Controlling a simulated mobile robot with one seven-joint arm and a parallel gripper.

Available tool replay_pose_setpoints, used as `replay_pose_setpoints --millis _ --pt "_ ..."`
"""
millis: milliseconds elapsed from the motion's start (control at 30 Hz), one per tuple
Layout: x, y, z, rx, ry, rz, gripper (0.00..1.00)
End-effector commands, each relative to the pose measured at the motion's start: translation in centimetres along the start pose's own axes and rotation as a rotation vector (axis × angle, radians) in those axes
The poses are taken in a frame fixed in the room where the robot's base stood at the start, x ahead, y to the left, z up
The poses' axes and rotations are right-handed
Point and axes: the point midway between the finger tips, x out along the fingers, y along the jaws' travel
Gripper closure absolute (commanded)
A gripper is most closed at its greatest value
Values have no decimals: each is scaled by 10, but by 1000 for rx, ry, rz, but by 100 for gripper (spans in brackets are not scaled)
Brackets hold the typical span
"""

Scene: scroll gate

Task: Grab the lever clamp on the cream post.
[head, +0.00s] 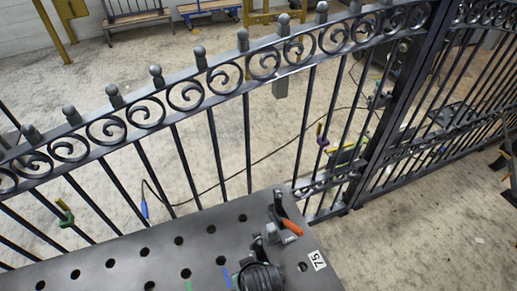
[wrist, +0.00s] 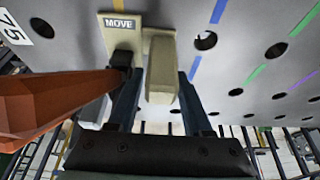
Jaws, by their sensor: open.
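In the wrist view, the cream post (wrist: 161,72) stands out from a cream plate marked MOVE (wrist: 119,23) on the dark table. The clamp's orange lever (wrist: 55,103) fills the left side, close to the camera. My gripper (wrist: 157,88) is open, its two blue-grey fingers on either side of the post. Whether they touch it, I cannot tell. A black clamp part shows by the left finger. In the head view, an orange handle (head: 292,227) shows at the table's far corner, beside a dark part of my arm. I cannot make out the cream post there.
The holed dark table (head: 130,245) carries a white 75 label (head: 318,260) and coloured marks. A dark scroll gate (head: 247,110) runs just behind it. A bench (head: 137,20) stands far back.

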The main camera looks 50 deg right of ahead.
Motion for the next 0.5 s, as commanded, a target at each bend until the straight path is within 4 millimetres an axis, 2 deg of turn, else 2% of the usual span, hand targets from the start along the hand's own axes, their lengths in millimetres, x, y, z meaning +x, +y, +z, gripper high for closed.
replay_pose_setpoints --millis 133,400,500 --pt "12 0 0 1 0 1 50" --pt "15 0 0 0 1 0 50" --pt "14 0 0 0 1 0 66"
